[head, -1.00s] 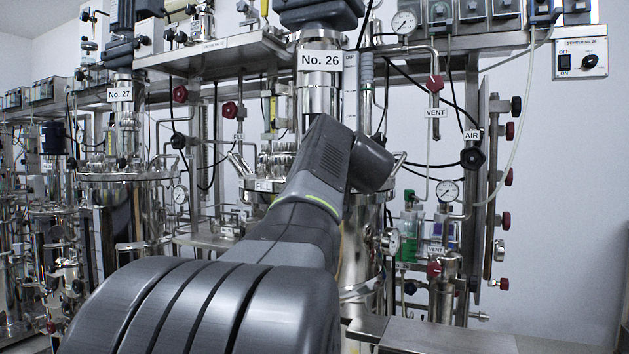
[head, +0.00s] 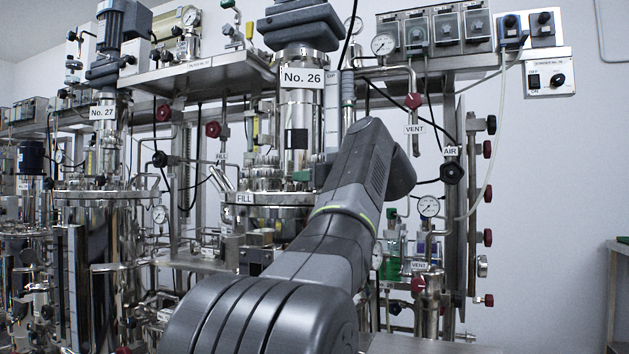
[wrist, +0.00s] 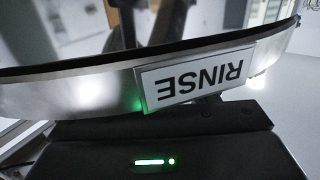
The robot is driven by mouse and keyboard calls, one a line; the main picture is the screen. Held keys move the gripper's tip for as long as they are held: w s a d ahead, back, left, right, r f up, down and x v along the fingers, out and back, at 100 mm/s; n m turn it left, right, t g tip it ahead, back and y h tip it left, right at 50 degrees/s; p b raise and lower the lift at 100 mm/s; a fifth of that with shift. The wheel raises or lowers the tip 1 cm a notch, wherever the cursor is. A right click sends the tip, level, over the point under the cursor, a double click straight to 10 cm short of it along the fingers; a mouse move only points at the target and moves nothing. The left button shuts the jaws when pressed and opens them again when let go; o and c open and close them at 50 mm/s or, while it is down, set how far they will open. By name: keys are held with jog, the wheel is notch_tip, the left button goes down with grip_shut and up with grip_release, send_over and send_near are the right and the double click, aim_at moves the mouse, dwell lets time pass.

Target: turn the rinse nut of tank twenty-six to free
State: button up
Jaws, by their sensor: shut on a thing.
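Tank twenty-six (head: 262,212) stands at centre behind my arm, with its "No. 26" plate (head: 302,77) on the column above. In the wrist view a curved metal rim crosses the picture with an upside-down "RINSE" label (wrist: 195,80) on it. My gripper (wrist: 165,122) shows as a dark body with a green light, close below the label. Its fingertips are hidden behind the rim and label. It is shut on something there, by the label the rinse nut. The nut itself is hidden, so its angle cannot be told. In the head view my arm hides the gripper.
Tank twenty-seven (head: 88,195) stands to the left. A red-knobbed vent valve (head: 413,101), the black air knob (head: 452,173) and a gauge (head: 429,207) are right of my arm. A switch box (head: 549,80) hangs on the wall. The far right floor side is mostly bare.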

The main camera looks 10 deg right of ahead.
jog(key=n+g+y+p, duration=0.2)
jog(key=y, duration=0.1)
jog(key=n+g+y+p, duration=0.1)
jog(key=shift+d+r+y, duration=0.1)
jog(key=shift+r+y, duration=0.15)
jog(key=shift+y, duration=0.05)
jog(key=n+g+y+p, duration=0.2)
jog(key=n+g+p, duration=0.1)
jog(key=shift+y+p, duration=0.3)
jog(key=shift+y, duration=0.1)
jog(key=shift+s+f+n+g, duration=0.1)
jog(key=shift+n+g, duration=0.2)
jog(key=o, duration=1)
jog(key=p+v, duration=0.3)
jog(key=v, duration=1)
jog(key=shift+s+d+f, duration=0.2)
jog(key=shift+d, duration=0.15)
